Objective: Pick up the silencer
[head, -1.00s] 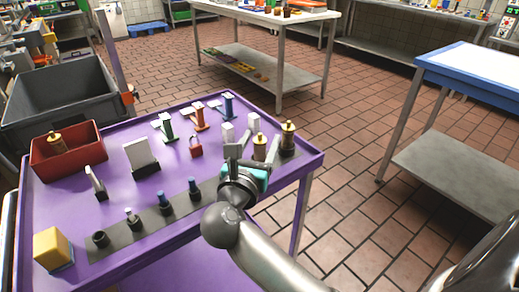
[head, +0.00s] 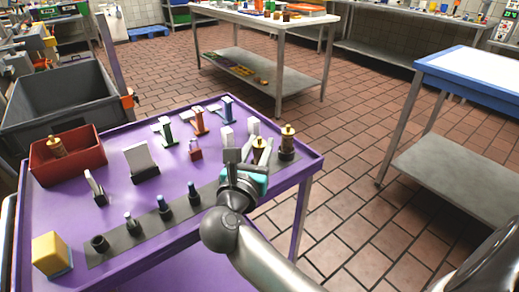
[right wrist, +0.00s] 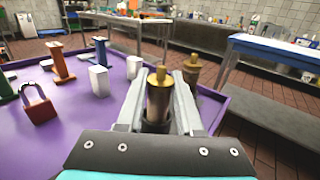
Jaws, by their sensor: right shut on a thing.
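A brown silencer (head: 259,144) with a brass top stands near the right end of the purple table. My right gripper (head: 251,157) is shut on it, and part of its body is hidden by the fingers. In the right wrist view this silencer (right wrist: 158,98) is upright between the two fingers (right wrist: 159,108). A second, similar silencer (head: 287,144) stands just to the right, and it shows behind the right finger in the right wrist view (right wrist: 191,72). A third such piece (head: 56,147) is in the red bin (head: 90,159). My left gripper is out of view.
The purple table (head: 185,236) has a dark strip (head: 147,224) holding several small fittings. A red padlock-like piece (head: 195,151), white blocks and coloured stands are left of the gripper. A yellow block (head: 49,253) is at front left. Open floor lies right of the table.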

